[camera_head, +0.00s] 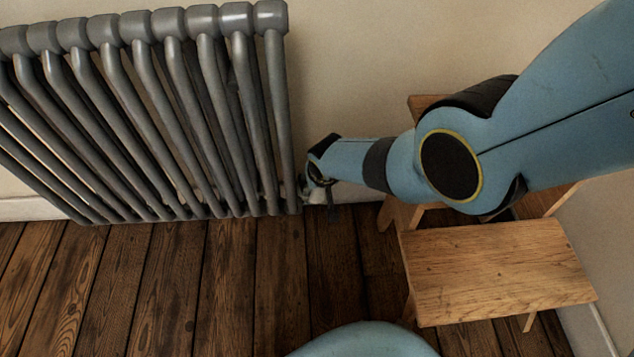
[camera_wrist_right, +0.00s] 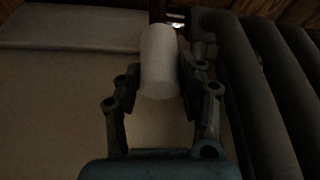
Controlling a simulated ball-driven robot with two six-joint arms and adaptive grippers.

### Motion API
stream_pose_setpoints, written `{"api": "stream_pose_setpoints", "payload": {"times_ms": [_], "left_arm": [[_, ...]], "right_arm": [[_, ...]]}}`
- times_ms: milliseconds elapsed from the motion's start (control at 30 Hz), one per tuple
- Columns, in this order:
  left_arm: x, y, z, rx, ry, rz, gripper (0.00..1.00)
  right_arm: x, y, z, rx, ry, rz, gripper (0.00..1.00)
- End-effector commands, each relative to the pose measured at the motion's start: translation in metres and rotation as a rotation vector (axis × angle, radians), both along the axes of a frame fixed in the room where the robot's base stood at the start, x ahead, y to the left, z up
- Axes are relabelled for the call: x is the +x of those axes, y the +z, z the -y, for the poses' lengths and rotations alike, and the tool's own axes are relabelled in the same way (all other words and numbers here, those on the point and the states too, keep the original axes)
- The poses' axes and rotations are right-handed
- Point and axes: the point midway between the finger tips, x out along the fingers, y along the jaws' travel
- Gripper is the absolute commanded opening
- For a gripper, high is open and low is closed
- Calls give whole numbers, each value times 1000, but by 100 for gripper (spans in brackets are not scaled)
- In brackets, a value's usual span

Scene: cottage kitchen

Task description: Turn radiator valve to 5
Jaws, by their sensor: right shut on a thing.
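The grey radiator (camera_head: 150,110) stands against the wall in the head view, and its columns (camera_wrist_right: 255,90) show at the right of the right wrist view. The white cylindrical radiator valve (camera_wrist_right: 159,62) is between the fingers of my right gripper (camera_wrist_right: 160,85), which is shut on it. No number on the valve can be read. In the head view my right gripper (camera_head: 318,190) is small and dark at the radiator's lower right corner, and the arm hides most of the valve. My left gripper is not in either view.
A wooden step stool (camera_head: 495,270) stands right of the radiator, under and beside my right arm. The dark plank floor (camera_head: 190,290) in front of the radiator is clear. The wall (camera_head: 350,70) is close behind the gripper.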

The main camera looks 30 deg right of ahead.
Motion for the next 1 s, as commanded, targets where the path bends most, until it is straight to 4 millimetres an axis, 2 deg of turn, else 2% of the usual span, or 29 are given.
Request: {"api": "stream_pose_setpoints", "payload": {"times_ms": [433, 467, 600, 633, 1000], "left_arm": [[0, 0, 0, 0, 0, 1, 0], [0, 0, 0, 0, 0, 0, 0], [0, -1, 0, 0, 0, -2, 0], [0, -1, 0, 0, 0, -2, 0], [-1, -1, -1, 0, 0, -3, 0]], "right_arm": [[-2, -2, 0, 1, -11, -5, 7], [-2, -2, 0, 1, -11, -5, 41], [-2, -1, -1, 1, -11, -4, 60], [-2, -1, -1, 1, -11, -4, 62], [1, 2, -3, 4, -9, 2, 62]]}}
